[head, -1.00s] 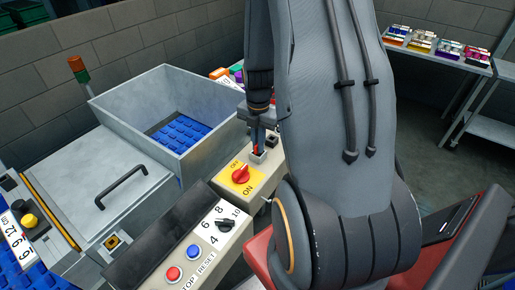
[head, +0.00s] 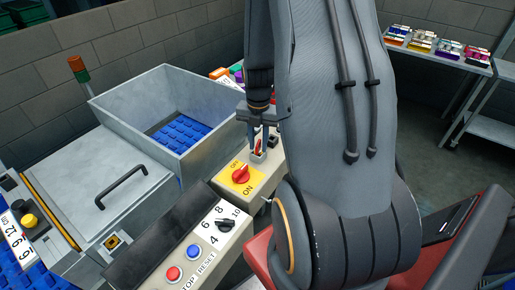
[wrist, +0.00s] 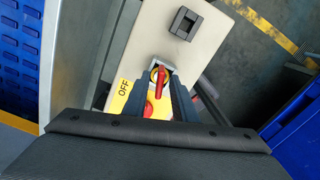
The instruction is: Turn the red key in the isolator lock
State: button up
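The red key (wrist: 161,80) stands in its lock on the pale control box (wrist: 160,38). A little of it shows between my fingers in the head view (head: 258,147). My gripper (wrist: 161,88) is over the lock, with one dark finger on each side of the key. Gaps show between fingers and key, so the gripper looks open around it. The red rotary switch (head: 240,174) sits on a yellow OFF/ON plate (head: 233,184) beside the lock. In the wrist view my fingers partly hide this switch (wrist: 149,108).
A dark square fitting (wrist: 186,23) stands on the box beyond the lock. The open metal bin (head: 135,100) rises left of my gripper. A panel with a dial (head: 224,225) and red and blue buttons is nearer. Shelves with colored packs stand at the back right.

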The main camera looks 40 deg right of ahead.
jog(key=shift+r, duration=3.3)
jog(key=shift+s+a+f+m+t+b, duration=0.25)
jog(key=shift+s+a+f+m+b, duration=0.5)
jog(key=shift+a+m+b, duration=2.1)
jog(key=shift+s+a+f+m+t+b, duration=0.2)
jog(key=shift+s+a+f+m+b, duration=0.65)
jog(key=shift+a+m, duration=3.9)
jog(key=shift+s+a+f+m+t+b, duration=0.25)
jog(key=shift+s+a+f+m+b, duration=0.35)
jog(key=shift+a+m+b, duration=3.1)
